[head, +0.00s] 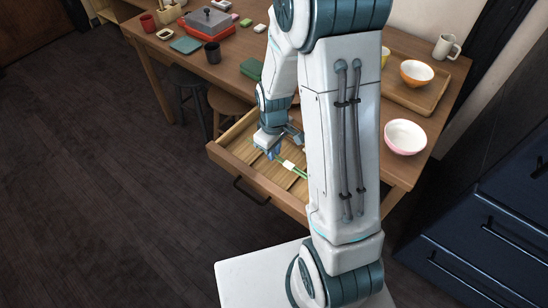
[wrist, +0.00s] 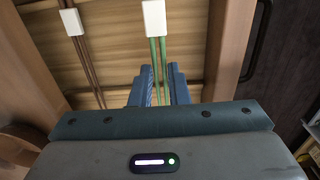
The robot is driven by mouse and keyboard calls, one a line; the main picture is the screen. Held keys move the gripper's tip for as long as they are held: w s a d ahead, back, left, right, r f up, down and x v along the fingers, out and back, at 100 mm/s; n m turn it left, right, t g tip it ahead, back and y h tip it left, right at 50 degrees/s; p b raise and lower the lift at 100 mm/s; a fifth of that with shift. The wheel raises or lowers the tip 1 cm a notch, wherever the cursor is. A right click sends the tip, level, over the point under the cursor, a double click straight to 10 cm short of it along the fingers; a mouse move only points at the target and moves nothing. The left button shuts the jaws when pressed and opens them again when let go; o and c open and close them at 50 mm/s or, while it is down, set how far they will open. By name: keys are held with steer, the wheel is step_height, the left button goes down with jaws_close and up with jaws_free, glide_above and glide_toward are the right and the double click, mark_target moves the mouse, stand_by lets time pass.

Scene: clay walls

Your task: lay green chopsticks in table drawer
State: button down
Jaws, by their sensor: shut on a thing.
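The green chopsticks (wrist: 158,52) have a white band (wrist: 154,16) around them. In the wrist view they run up from between the two blue fingers of my gripper (wrist: 158,88), which is shut on them. In the head view the green chopsticks (head: 299,171) and my gripper (head: 272,152) are over the open table drawer (head: 238,171). The drawer has wooden slats dividing its floor; it also shows in the wrist view (wrist: 120,52). I cannot tell whether the chopsticks touch the drawer floor. My arm hides the drawer's right part.
Dark brown chopsticks with a white band (wrist: 84,50) lie in the drawer to the left. On the table (head: 222,72) are a pink bowl (head: 405,137), a wooden tray (head: 416,98) and a red grill pan (head: 207,25). Stools (head: 226,103) stand under the table.

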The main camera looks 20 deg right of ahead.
mark_target(274, 167)
steer(key=shift+f, duration=1.95)
steer(key=shift+b, duration=0.3)
steer(key=shift+f, duration=0.2)
steer(key=c, duration=1.4)
jaws_free()
steer(key=shift+r, duration=0.1)
